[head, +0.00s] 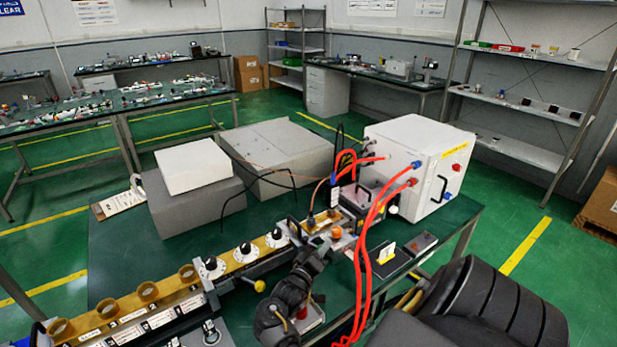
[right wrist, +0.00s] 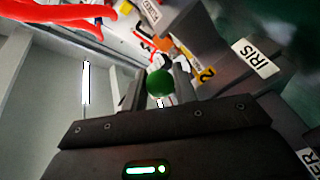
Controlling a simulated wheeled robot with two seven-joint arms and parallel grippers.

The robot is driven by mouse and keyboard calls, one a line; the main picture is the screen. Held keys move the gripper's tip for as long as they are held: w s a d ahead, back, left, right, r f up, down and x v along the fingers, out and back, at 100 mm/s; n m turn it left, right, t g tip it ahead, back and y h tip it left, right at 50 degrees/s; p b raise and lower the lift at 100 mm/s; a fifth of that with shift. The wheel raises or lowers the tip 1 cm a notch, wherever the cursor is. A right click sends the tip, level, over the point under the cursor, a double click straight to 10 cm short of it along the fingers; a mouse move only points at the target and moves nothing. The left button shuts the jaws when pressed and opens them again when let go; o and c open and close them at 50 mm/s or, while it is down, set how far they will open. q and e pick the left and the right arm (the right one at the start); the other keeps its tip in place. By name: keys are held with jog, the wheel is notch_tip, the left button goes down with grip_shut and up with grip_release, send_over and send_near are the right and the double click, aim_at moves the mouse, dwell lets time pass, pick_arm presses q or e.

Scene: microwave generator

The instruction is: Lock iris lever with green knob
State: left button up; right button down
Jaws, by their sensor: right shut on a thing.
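The green knob (right wrist: 160,83) of the iris lever shows in the right wrist view, between the two dark fingers of my right gripper (right wrist: 160,90). The gripper is shut on the knob. A white IRIS label (right wrist: 255,58) is on a dark block to the right of the fingers. In the head view my right gripper (head: 312,258) is at the front of the brass-coloured waveguide bench (head: 245,262), near its right end. The green knob is hidden there. I cannot tell the exact lever angle. My left gripper is not in view.
Red cables (head: 362,265) hang in front of the bench from a white cabinet (head: 421,170). A white-topped grey box (head: 194,172) stands behind the bench. Black knobs line the bench to the left.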

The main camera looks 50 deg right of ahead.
dwell(0.3)
jog(key=c, duration=1.1)
grip_release()
jog(key=shift+w, duration=0.1)
